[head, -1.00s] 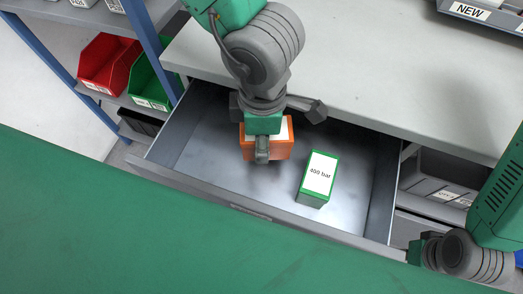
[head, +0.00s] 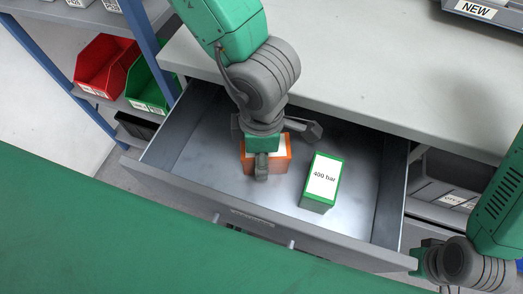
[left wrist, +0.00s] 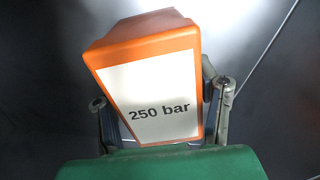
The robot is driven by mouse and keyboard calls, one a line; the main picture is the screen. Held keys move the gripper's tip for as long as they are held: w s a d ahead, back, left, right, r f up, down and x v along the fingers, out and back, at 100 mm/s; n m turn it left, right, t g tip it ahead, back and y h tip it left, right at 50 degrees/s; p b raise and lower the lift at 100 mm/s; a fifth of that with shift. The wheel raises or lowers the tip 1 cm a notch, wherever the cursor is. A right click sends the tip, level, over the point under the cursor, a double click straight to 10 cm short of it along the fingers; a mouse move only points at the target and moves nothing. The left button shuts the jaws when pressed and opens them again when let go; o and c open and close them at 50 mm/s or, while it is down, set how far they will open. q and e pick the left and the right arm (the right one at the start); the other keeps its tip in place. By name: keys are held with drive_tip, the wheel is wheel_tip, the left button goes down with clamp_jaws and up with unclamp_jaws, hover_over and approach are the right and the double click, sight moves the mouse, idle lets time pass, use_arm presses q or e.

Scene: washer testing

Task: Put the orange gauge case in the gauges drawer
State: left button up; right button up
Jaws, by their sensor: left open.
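The orange gauge case (head: 283,160) is inside the open gauges drawer (head: 345,222), left of its middle. Its white label reads 250 bar in the left wrist view (left wrist: 150,90). My left gripper (head: 262,160) is directly over the case and hides much of it. In the left wrist view its open fingers (left wrist: 162,120) stand on either side of the case's near end. Whether the case's underside touches the drawer floor is hidden. My right gripper (head: 428,262) is at the lower right, outside the drawer; its fingers are not clear.
A green case (head: 322,182) labelled 400 bar stands in the drawer, right of the orange case. The grey worktop (head: 350,85) lies behind the drawer. Red (head: 105,65) and green (head: 150,90) bins sit on the left shelf.

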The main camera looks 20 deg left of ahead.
use_arm(q)
wheel_tip(320, 180, up, 11)
drive_tip(key=p, duration=0.5)
drive_tip(key=shift+w+r, duration=0.1)
drive_tip(key=shift+w, duration=0.05)
drive_tip(key=shift+r, duration=0.5)
